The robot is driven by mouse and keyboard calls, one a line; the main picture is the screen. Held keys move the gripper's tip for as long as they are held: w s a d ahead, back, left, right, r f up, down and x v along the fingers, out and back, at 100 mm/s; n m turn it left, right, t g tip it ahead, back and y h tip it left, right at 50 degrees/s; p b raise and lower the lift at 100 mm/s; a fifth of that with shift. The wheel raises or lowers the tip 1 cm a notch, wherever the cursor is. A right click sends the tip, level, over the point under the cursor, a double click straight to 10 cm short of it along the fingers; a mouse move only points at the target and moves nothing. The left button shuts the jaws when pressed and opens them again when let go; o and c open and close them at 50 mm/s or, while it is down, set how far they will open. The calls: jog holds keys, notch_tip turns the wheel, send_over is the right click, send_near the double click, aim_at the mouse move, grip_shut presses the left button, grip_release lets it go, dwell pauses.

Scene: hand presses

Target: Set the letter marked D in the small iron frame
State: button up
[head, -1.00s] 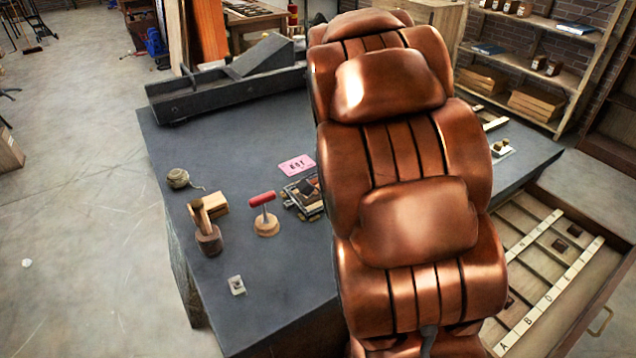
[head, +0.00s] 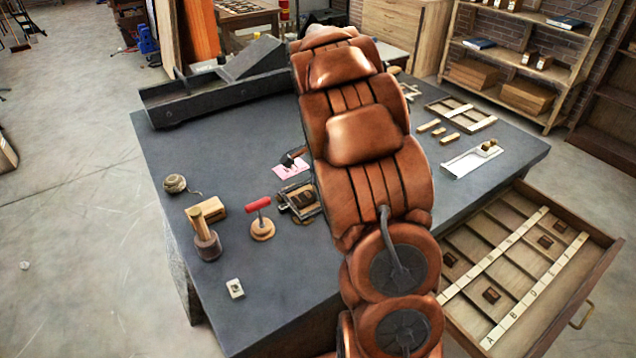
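The small iron frame (head: 320,206) lies on the dark table, left of my copper-coloured arm. It holds wooden and dark pieces, and my arm hides part of its right side. The open drawer (head: 590,262) at the lower right has labelled strips and several small dark blocks, one of them at the front (head: 491,295). I cannot read which block is marked D. A small dark tip, which looks like part of my gripper (head: 291,159), shows over the pink card (head: 286,172) behind the frame. The rest is hidden behind my arm, so its fingers and any load cannot be seen.
A white tray (head: 465,164) lies at the right.

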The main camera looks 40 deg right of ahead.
aim_at(318, 196)
jog(key=shift+w+d+f+p, duration=0.1)
jog(key=shift+w+d+p, duration=0.15)
jog(key=shift+w, duration=0.35)
jog(key=shift+w+d+p, duration=0.1)
jog(key=shift+w+d, duration=0.15)
jog(key=shift+w, duration=0.3)
notch_tip(318, 196, down, 2)
jog(key=shift+f+p, duration=0.15)
jog(key=shift+p, duration=0.7)
jog(key=shift+f, duration=0.6)
jog(key=shift+f, duration=0.1)
jog(key=shift+f, duration=0.1)
jog(key=o, duration=0.8)
jog(key=shift+o, duration=0.2)
